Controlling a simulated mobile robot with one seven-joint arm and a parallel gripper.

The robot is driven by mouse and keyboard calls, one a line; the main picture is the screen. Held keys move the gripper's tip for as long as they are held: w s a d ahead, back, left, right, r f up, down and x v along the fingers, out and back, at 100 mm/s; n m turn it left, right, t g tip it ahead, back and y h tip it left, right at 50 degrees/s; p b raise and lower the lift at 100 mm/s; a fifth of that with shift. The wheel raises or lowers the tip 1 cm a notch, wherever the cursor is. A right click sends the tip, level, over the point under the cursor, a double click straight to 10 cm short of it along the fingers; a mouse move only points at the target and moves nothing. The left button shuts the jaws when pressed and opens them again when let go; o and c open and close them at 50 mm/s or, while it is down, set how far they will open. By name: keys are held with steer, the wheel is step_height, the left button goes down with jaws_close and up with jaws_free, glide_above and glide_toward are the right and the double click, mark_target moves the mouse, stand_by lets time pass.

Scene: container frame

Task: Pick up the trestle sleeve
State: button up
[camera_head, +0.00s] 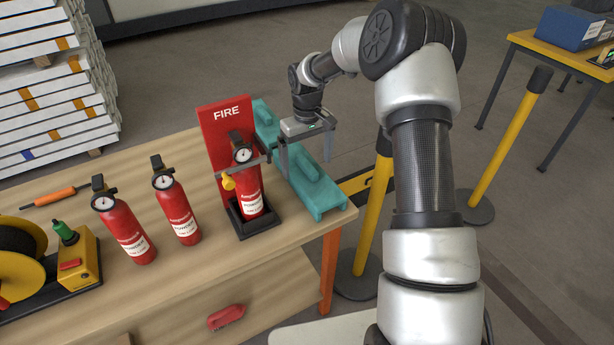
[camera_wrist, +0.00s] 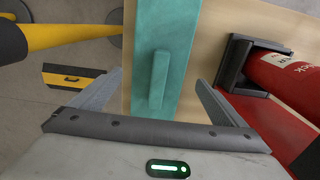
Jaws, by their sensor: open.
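The trestle sleeve (camera_head: 322,203) looks to be the long teal piece with raised grips on top, lying along the right end of the wooden table. In the wrist view the teal sleeve (camera_wrist: 178,28) runs up the middle, with a raised grip (camera_wrist: 158,80) on it. My gripper (camera_head: 306,169) is open and empty above the sleeve, pointing down. In the wrist view its fingers show on either side of the sleeve, apart from it. Their exact height over the sleeve cannot be told. The sleeve's middle is partly hidden by my gripper in the head view.
A fire extinguisher (camera_head: 249,190) stands in a red FIRE stand (camera_head: 215,130) just left of the sleeve, close to my gripper. Two more extinguishers (camera_head: 177,208) stand further left on the table (camera_head: 215,265). A yellow post (camera_head: 374,215) stands beyond the table's right edge.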

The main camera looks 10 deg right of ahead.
mark_target(307, 175)
steer(key=f, duration=0.6)
steer(key=shift+w+f, duration=0.25)
steer(key=shift+w, duration=0.05)
steer(key=c, duration=1.1)
